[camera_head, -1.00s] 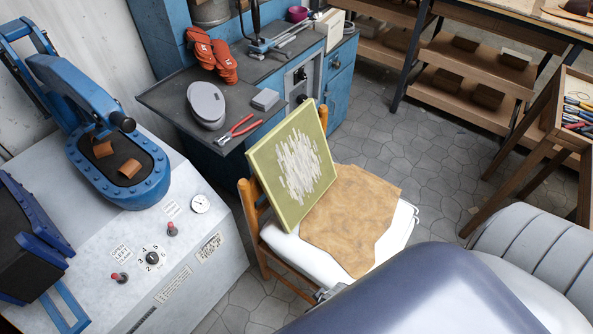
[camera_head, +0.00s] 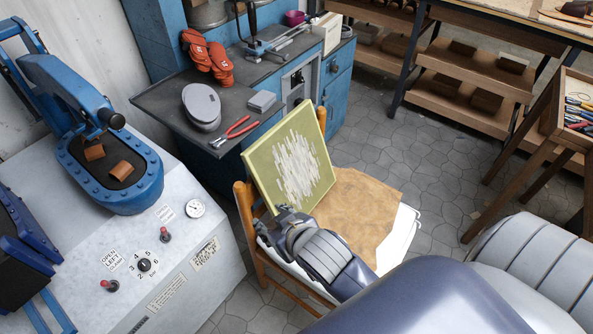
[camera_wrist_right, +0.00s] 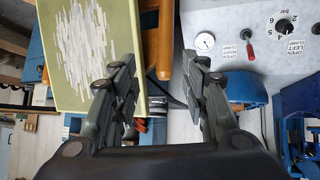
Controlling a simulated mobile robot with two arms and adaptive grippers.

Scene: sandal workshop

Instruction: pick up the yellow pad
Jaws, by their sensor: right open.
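The yellow pad (camera_head: 262,165) is a square yellow-green board with white streaks on its face. It leans on edge against the wooden back of a chair (camera_head: 246,208). My right gripper (camera_head: 270,221) is open and empty at the pad's lower left corner, in front of the chair. In the right wrist view the pad (camera_wrist_right: 88,95) fills the left side, and one finger overlaps it near its edge. The other finger stands clear to the right of that edge. I cannot tell whether a finger touches the pad. My left gripper is not in view.
A tan leather piece (camera_head: 357,208) lies on the white seat beside the pad. A grey machine (camera_head: 190,262) with a dial stands close to the left. Tiled floor is free at right.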

